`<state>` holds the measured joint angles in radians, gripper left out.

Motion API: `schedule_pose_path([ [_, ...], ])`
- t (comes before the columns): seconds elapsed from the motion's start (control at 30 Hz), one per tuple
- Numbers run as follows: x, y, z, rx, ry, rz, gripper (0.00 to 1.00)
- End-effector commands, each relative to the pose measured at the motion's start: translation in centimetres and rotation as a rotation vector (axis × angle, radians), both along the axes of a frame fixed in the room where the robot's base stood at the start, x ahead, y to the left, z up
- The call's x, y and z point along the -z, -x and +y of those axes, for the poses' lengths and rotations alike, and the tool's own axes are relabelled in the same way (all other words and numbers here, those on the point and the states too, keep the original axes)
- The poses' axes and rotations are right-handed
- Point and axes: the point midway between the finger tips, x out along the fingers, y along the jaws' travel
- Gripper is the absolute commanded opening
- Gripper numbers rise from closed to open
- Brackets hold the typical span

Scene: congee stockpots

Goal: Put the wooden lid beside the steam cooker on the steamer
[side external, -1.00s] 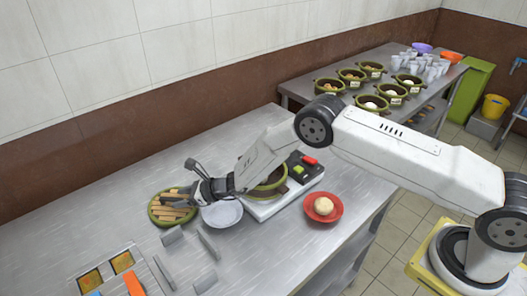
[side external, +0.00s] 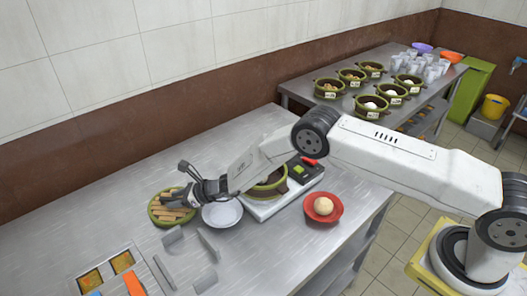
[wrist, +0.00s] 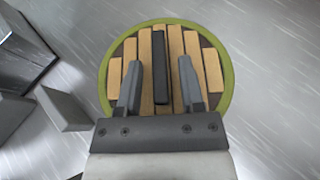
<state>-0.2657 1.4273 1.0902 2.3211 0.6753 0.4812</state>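The wooden lid (side external: 160,210) is round with light wooden slats and a green rim. It lies on the steel counter at the left of the steam cooker. In the wrist view the lid (wrist: 213,70) shows a dark bar handle (wrist: 159,50) across its middle. My gripper (wrist: 160,72) is open above the lid, with one finger on each side of the handle. I cannot tell how far the fingertips are above the slats. The steamer (side external: 268,188), a green-rimmed pot, sits on the white cooker base (side external: 262,208), partly hidden by my arm.
A white bowl (side external: 222,214) stands between the lid and the cooker. A red plate with a pale bun (side external: 323,206) is to the cooker's right. Grey upright plates (side external: 208,243) stand in front of the lid. Several pots fill the back table (side external: 300,88).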

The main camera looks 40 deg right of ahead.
Motion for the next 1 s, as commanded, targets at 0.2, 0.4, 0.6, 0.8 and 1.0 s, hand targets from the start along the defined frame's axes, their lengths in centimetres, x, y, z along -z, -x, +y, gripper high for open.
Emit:
schedule_pose_path([
  [0.2,0.0,0.0,0.0,0.000,0.000,0.000,0.00],
  [0.4,0.0,0.0,0.0,0.000,-0.001,-0.001,0.00],
  [0.6,-0.2,0.0,0.0,0.000,-0.001,-0.001,0.00],
  [0.8,-1.1,-0.1,0.0,0.000,-0.001,-0.002,0.00],
  [1.0,-3.1,-0.1,0.0,0.000,-0.002,-0.003,0.00],
])
